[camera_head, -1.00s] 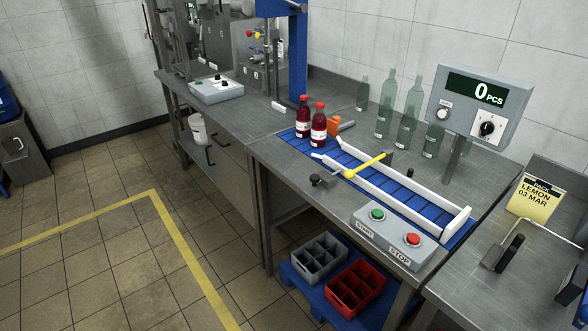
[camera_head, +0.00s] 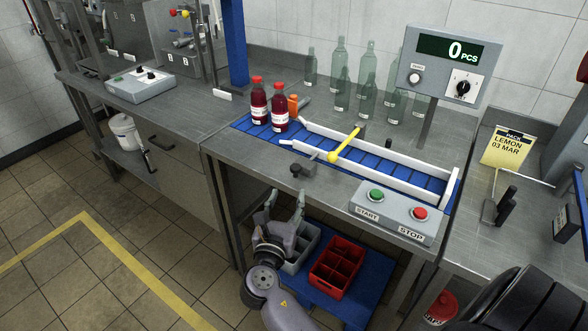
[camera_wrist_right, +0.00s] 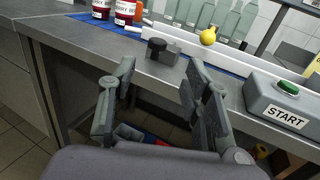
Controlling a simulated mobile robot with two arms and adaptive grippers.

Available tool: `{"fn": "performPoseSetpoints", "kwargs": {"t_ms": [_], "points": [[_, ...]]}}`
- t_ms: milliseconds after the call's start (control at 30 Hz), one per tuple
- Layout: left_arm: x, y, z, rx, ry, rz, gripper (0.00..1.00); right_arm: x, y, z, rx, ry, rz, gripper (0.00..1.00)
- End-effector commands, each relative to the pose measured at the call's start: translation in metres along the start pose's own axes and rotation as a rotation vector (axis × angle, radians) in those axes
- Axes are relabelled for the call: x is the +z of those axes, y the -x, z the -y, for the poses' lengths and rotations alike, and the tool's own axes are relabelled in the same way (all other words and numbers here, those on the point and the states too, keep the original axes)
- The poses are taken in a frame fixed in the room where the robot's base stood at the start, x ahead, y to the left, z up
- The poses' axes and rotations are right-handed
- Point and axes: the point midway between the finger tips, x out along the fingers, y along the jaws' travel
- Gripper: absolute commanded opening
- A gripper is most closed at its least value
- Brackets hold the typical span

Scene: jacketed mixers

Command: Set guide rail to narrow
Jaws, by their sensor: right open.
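The white guide rails (camera_head: 390,172) run along the blue conveyor belt (camera_head: 243,123) on the steel bench. A yellow lever with a ball end (camera_head: 334,156) lies across the near rail. It also shows in the wrist view as a yellow ball (camera_wrist_right: 208,36). A dark clamp knob (camera_head: 297,170) sits at the bench's front edge, and it also shows in the wrist view (camera_wrist_right: 157,47). My right gripper (camera_head: 285,202) is open and empty, below and in front of the bench edge. In the wrist view its fingers (camera_wrist_right: 160,76) point toward the knob, apart from it. My left gripper is out of view.
Two red-capped bottles (camera_head: 279,113) stand at the belt's left end. A START/STOP box (camera_head: 396,210) sits right of the knob. Clear bottles (camera_head: 365,75) stand behind the belt.

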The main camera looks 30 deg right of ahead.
Motion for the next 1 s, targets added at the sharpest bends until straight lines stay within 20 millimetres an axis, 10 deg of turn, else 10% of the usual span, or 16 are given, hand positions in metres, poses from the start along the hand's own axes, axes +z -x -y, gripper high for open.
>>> {"fn": "performPoseSetpoints", "kwargs": {"t_ms": [500, 1000], "points": [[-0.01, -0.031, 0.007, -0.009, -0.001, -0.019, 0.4, -0.003, -0.107, -0.001, 0.001, -0.002, 0.001, 0.45], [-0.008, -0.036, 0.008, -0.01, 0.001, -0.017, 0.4, -0.001, -0.126, -0.001, 0.002, -0.001, -0.002, 0.45]]}}
